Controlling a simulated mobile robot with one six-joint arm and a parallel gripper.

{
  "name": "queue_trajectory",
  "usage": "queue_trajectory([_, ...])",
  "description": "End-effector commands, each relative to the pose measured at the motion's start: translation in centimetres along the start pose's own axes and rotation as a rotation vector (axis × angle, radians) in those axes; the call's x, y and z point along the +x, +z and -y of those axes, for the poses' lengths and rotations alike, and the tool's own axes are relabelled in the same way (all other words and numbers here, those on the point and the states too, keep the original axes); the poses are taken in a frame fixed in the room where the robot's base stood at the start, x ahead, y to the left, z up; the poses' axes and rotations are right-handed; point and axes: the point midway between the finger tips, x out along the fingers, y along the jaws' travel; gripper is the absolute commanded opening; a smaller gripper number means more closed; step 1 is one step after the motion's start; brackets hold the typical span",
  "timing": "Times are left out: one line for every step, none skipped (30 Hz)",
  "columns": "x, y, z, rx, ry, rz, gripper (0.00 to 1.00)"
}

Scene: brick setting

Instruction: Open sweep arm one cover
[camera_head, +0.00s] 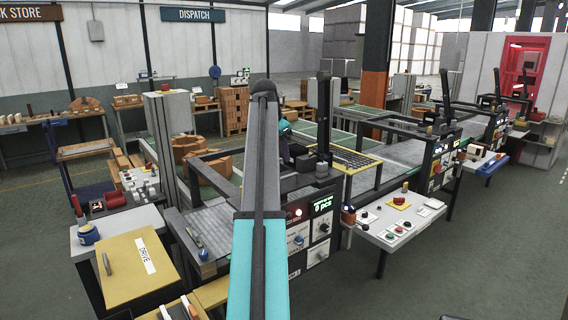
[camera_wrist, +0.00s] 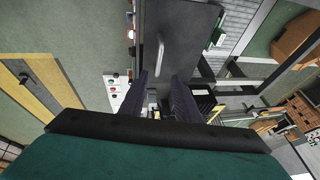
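In the wrist view, a flat dark grey panel (camera_wrist: 190,22) with a pale bar handle (camera_wrist: 160,55) lies ahead of my gripper (camera_wrist: 162,88). It looks like a cover, but no label on it is readable. The two dark fingers stand apart, with the handle beyond their tips and nothing clearly held between them. In the head view, my arm reaches forward over the near machine, and its teal wrist (camera_head: 285,128) is beside dark machine parts. The fingertips and the panel cannot be made out clearly there.
The near machine's control panel (camera_head: 312,228) has a green display and knobs. A yellow plate marked DRIVE (camera_head: 130,272) with a handle is at lower left. A white button table (camera_head: 395,220) stands right of the machine. Open green floor (camera_head: 475,255) lies at right.

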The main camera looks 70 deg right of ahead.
Motion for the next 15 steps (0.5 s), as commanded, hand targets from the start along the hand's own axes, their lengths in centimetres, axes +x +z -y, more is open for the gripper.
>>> queue_trajectory([-0.6, 0.0, 0.1, 0.0, -0.002, -0.001, 0.29])
queue_trajectory([-1.0, 0.1, 0.1, 0.0, -0.001, -0.001, 0.29])
queue_trajectory([-1.5, 0.1, 0.1, 0.0, 0.0, -0.001, 0.29])
queue_trajectory([-1.9, 0.0, 0.1, 0.0, -0.001, -0.001, 0.29])
queue_trajectory([-2.2, 0.0, 0.1, 0.0, -0.001, -0.001, 0.29])
queue_trajectory([-2.6, 0.0, 0.1, 0.0, -0.001, -0.001, 0.29])
queue_trajectory([-2.8, 0.0, 0.1, 0.0, 0.0, -0.001, 0.29])
queue_trajectory([-3.0, 0.0, 0.1, 0.0, 0.001, 0.0, 0.29])
queue_trajectory([-3.3, 0.0, 0.1, 0.0, 0.001, 0.0, 0.29])
queue_trajectory([-3.5, 0.0, 0.1, 0.0, 0.001, 0.0, 0.29])
queue_trajectory([-3.6, 0.0, 0.1, 0.0, 0.001, 0.0, 0.29])
queue_trajectory([-3.8, 0.0, 0.0, 0.0, 0.001, 0.0, 0.29])
queue_trajectory([-3.9, 0.0, 0.0, 0.0, 0.001, 0.0, 0.29])
queue_trajectory([-3.9, 0.0, 0.0, 0.0, 0.001, 0.0, 0.29])
queue_trajectory([-4.0, 0.0, 0.0, 0.0, 0.001, 0.0, 0.29])
